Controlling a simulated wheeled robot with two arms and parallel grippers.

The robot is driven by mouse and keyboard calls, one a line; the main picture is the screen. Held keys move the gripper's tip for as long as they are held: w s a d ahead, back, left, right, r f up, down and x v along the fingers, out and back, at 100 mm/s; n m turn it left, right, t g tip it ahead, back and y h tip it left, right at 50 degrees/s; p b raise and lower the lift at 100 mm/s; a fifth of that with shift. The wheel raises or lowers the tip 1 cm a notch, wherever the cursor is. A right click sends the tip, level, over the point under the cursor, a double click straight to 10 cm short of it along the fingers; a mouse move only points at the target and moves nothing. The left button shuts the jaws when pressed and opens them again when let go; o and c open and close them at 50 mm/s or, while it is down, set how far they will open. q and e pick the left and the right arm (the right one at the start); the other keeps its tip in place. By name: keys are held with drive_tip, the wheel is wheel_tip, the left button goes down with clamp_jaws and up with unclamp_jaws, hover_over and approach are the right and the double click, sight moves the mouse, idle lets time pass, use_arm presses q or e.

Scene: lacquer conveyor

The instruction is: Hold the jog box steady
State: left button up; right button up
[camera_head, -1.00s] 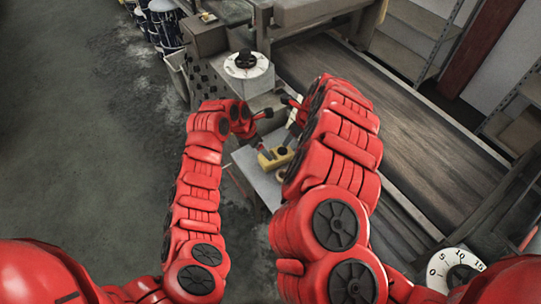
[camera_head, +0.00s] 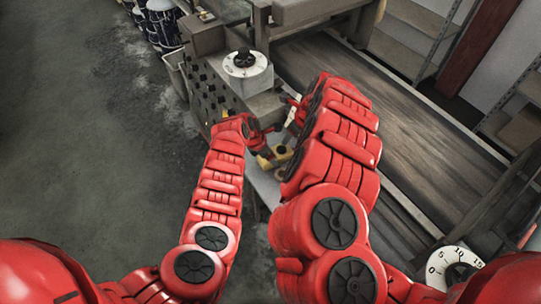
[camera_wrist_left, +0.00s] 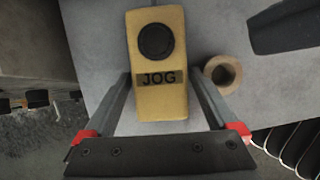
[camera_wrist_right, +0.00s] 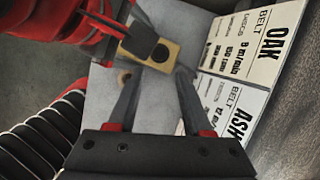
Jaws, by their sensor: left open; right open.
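The jog box (camera_wrist_left: 150,100) is yellow with a black round button and a "JOG" label. It lies on a grey surface and also shows in the head view (camera_head: 281,157) and the right wrist view (camera_wrist_right: 172,60). My left gripper (camera_wrist_left: 161,82) is open, with a finger on each side of the box's near end. I cannot tell whether the fingers touch it. In the head view my left arm (camera_head: 262,140) partly hides the box. My right gripper (camera_wrist_right: 158,75) is open and empty, above the surface beside the box and the cards.
A brown ring (camera_wrist_left: 222,75) lies right beside the box. Belt cards marked OAK (camera_wrist_right: 255,45) and ASH (camera_wrist_right: 235,105) lie near my right gripper. A white dial with a black knob (camera_head: 246,65) stands behind. The conveyor belt (camera_head: 390,110) runs along the right.

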use_arm(q)
drive_tip(key=c, duration=1.4)
use_arm(e)
drive_tip(key=shift+c, duration=0.2)
clamp_jaws()
idle(0.4)
